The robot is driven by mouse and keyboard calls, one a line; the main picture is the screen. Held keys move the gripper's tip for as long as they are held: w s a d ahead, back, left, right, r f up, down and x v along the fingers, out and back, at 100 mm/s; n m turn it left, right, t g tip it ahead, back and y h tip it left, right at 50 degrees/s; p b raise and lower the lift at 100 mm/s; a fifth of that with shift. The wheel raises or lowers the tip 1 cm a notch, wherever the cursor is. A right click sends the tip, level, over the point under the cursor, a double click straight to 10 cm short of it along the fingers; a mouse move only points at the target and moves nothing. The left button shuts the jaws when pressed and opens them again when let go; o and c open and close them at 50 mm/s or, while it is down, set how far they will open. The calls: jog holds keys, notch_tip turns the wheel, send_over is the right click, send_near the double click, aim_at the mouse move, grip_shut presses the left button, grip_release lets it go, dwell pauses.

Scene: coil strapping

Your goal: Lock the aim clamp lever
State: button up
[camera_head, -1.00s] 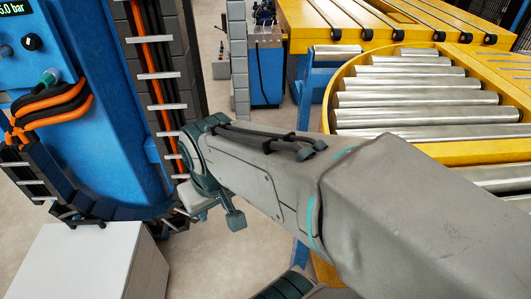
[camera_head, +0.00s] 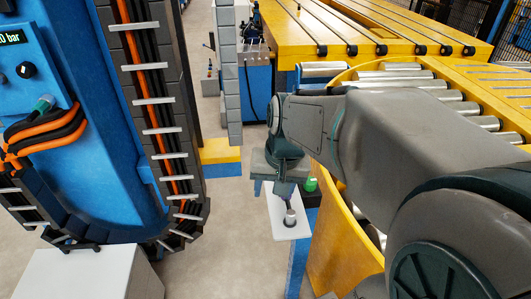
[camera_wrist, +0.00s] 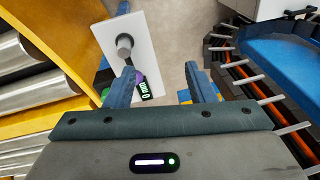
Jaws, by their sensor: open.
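A white plate (camera_head: 279,226) with a short grey post or knob (camera_head: 290,217) on it stands beside the yellow roller table. I cannot tell whether this knob is the clamp lever. In the wrist view the plate (camera_wrist: 143,33) and the round grey knob (camera_wrist: 124,43) are at upper left, past the tip of my left-hand finger. A small lit display (camera_wrist: 145,89) shows between the fingers, partly hidden by the left one. My gripper (camera_wrist: 159,70) is open with nothing between its fingertips. In the head view my gripper (camera_head: 278,187) points down just above the plate.
A green button (camera_head: 310,184) is close to my gripper's right. The yellow roller table (camera_head: 340,235) lies to the right, under my arm. A blue machine (camera_head: 75,135) with a hanging cable chain (camera_head: 155,110) stands left. Bare floor lies between chain and plate.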

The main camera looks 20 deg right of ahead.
aim_at(289, 205)
jog(key=w+d+r+m+p, duration=0.2)
jog(key=w+d+m, duration=0.3)
jog(key=d, duration=0.4)
jog(key=shift+y, duration=0.3)
jog(key=x, duration=1.3)
jog(key=shift+s+f, duration=0.3)
jog(key=shift+f, duration=0.1)
grip_shut()
